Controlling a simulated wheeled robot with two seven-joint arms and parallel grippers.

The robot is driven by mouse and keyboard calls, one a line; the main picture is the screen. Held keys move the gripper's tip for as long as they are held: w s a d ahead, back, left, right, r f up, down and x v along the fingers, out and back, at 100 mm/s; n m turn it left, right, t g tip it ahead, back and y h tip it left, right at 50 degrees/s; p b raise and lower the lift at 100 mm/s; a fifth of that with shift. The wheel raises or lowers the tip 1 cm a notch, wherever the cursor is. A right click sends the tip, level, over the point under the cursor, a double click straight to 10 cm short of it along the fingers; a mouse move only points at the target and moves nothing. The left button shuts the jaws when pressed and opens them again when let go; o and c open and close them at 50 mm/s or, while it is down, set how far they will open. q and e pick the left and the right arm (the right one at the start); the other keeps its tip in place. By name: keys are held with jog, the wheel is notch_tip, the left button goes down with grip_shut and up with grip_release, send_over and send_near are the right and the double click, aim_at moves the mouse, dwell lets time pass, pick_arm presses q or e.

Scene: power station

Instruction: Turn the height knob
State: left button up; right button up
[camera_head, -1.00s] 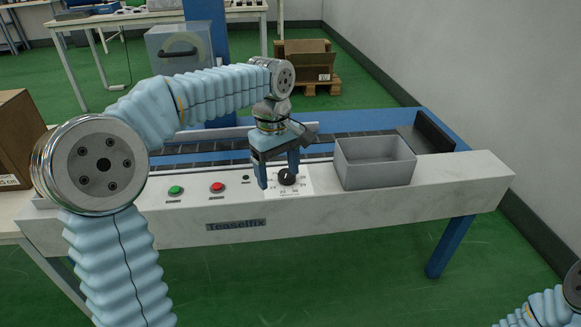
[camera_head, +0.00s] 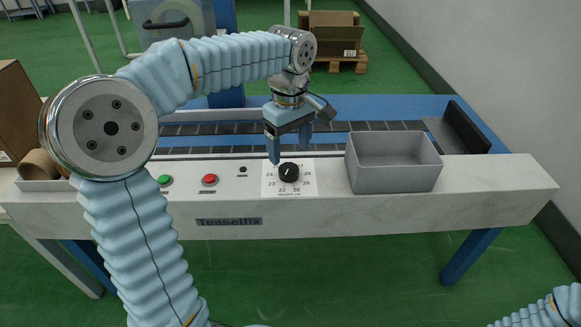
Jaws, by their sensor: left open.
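The height knob (camera_head: 289,173) is a round black dial with a white pointer mark, set on a white scale plate (camera_head: 308,190) with numbers around it. It is on the front panel of the machine (camera_head: 370,213). My left gripper (camera_head: 290,157) points down with its blue fingers spread, just above and behind the knob. The fingers are apart from the knob, with nothing between them. Part of the scale's upper edge is hard to read near the gripper. My right gripper is not in view; only part of my right arm shows at the lower right corner.
A green button (camera_head: 164,180) and a red button (camera_head: 209,180) are left of the knob. An open grey bin (camera_head: 393,179) stands close on its right. A dark roller conveyor (camera_head: 225,128) runs behind. A cardboard box (camera_head: 16,115) is at the far left.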

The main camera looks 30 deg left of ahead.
aim_at(290, 169)
pick_arm(q)
notch_tip(290, 169, down, 6)
jog(key=shift+f+b, duration=0.1)
jog(key=shift+b, duration=0.25)
jog(key=c, duration=1)
jog(key=shift+c, duration=0.2)
jog(key=shift+m, duration=0.4)
